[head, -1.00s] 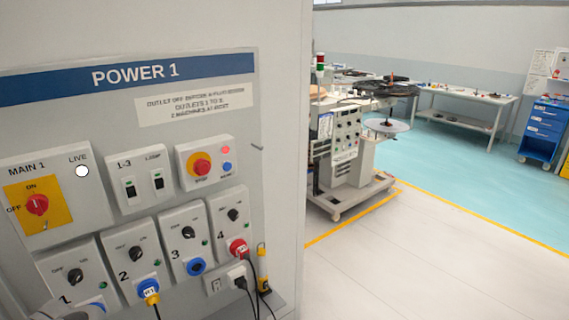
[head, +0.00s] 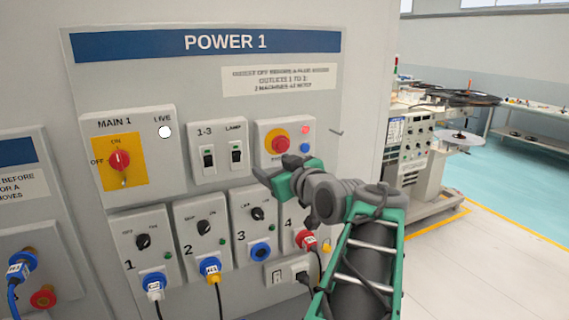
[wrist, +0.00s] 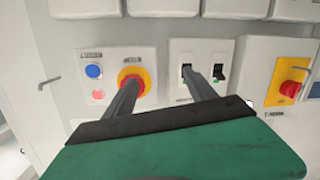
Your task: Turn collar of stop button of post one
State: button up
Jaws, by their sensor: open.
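The stop button (head: 282,144) is red with a yellow ring and sits on a pale box at the right of the POWER 1 panel (head: 210,98). In the wrist view, which shows the panel upside down, the stop button (wrist: 125,72) is left of centre. The yellow collar (wrist: 149,76) shows around it, partly behind one finger. In the wrist view my gripper (wrist: 162,82) has one finger over the button and the other over a lamp switch; contact cannot be told.
Two black switches (head: 208,157) are left of the stop box. The MAIN 1 red knob (head: 120,160) is further left. Outlets with plugs and cables (head: 210,268) line the lower panel. A small hook (head: 337,132) sticks out at right.

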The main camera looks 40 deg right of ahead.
aim_at(284, 144)
jog(key=s+d+r+t+h, duration=0.1)
jog(key=s+d+r, duration=0.2)
jog(key=d, duration=0.1)
jog(key=p+x, duration=0.1)
jog(key=x, duration=0.2)
jog(key=p+x, duration=0.1)
jog(key=x, duration=0.3)
jog(key=shift+s+d+r, duration=0.1)
jog(key=shift+d+r, duration=0.05)
jog(key=shift+r, duration=0.05)
jog(key=shift+w+d+f, duration=0.1)
jog(key=shift+w+d, duration=0.05)
jog(key=shift+w, duration=0.3)
jog(key=c, duration=1.4)
jog(key=shift+f+m, duration=0.1)
jog(key=shift+m, duration=0.4)
jog(key=shift+s+m+b, duration=0.1)
jog(key=shift+m+b, duration=0.6)
jog(key=shift+m, duration=0.2)
jog(key=shift+d+m+b, duration=0.15)
jog(key=shift+m+b, duration=0.4)
jog(key=shift+m, duration=1.65)
